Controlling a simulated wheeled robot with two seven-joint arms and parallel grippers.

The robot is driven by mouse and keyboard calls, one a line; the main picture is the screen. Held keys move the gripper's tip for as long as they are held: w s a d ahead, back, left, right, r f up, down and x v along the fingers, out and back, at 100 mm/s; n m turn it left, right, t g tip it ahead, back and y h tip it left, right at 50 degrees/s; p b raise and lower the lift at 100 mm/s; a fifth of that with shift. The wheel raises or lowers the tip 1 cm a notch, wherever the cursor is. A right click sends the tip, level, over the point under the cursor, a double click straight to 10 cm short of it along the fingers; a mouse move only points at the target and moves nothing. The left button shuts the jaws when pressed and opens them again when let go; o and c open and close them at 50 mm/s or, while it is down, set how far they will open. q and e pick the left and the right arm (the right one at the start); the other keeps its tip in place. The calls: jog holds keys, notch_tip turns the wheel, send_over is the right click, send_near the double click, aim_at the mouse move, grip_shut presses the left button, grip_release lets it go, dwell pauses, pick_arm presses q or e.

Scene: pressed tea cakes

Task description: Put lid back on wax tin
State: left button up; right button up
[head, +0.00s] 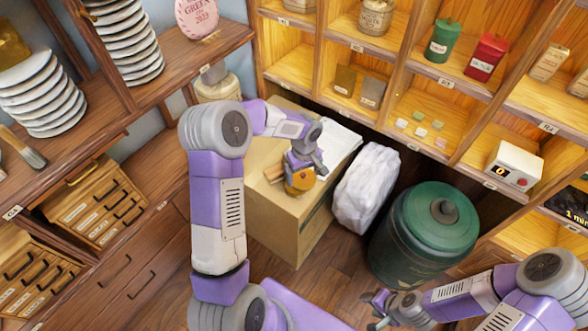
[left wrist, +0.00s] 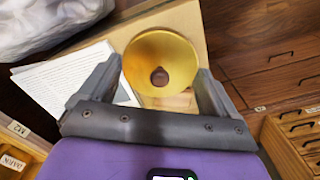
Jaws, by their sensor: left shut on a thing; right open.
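My left gripper (head: 303,174) is shut on a round golden piece (head: 299,181) with a brown centre, which looks like the wax tin's lid. In the left wrist view the golden piece (left wrist: 145,53) sits between the two fingers (left wrist: 159,66), its brown knob-like centre facing the camera. It is over the top of a tan box-shaped stand (head: 262,217). I cannot tell whether it touches the stand or whether the tin is underneath; no separate tin shows. My right gripper (head: 373,311) is open and empty, low at the front right, far from the golden piece.
White paper sheets (head: 342,143) and a small wooden piece (head: 273,173) lie on the stand. A white wrapped bundle (head: 367,188) and a large green lidded canister (head: 426,232) stand to its right. Shelves with tins line the back; drawers (head: 97,205) are at left.

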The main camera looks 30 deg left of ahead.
aim_at(297, 178)
pick_arm(q)
jog(key=a+n, duration=0.1)
jog(key=w+a+n, duration=0.1)
jog(key=a+f+n, duration=0.1)
jog(key=shift+w+a, duration=0.15)
jog(key=shift+w, duration=0.15)
jog(key=shift+f+b, duration=2.35)
jog(key=shift+f, duration=0.8)
jog(key=shift+f+b, duration=0.15)
jog(key=shift+b, duration=0.2)
jog(key=o, duration=0.8)
jog(key=shift+r+p, duration=2.4)
jog(key=shift+r, duration=1.15)
